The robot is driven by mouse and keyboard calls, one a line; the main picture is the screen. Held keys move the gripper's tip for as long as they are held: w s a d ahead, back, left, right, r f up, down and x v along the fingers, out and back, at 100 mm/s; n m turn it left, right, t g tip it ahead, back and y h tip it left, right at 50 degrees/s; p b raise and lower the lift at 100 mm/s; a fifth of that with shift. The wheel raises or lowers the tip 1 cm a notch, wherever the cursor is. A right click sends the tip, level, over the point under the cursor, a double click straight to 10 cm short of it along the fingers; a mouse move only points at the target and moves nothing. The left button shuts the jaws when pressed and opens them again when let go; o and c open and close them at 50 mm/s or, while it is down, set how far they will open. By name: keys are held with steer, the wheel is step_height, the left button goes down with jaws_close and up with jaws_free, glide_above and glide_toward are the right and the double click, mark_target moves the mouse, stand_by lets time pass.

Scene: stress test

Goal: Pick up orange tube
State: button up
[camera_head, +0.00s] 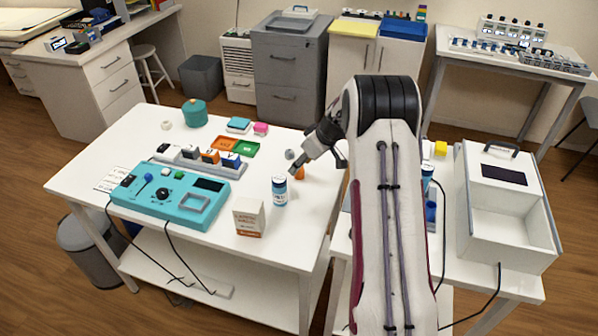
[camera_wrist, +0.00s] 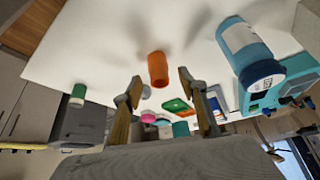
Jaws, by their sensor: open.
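The orange tube (camera_head: 300,173) stands on the white table near its right edge in the head view, partly hidden by my gripper. In the wrist view the orange tube (camera_wrist: 158,69) lies just beyond the fingertips, centred between them. My gripper (camera_wrist: 160,83) is open, with its two fingers spread apart and nothing between them. In the head view my gripper (camera_head: 316,161) hangs just above and beside the tube. I cannot tell the exact gap between fingers and tube.
A blue-and-white bottle (camera_head: 279,191) stands close to the tube, also large in the wrist view (camera_wrist: 246,50). A small box (camera_head: 249,217) stands in front of it. A grey round item (camera_head: 290,154) is behind. A teal device (camera_head: 170,197) and coloured trays (camera_head: 243,147) lie to the left.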

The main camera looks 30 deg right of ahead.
steer(key=shift+x, duration=1.45)
steer(key=shift+s, duration=0.1)
steer(key=c, duration=1)
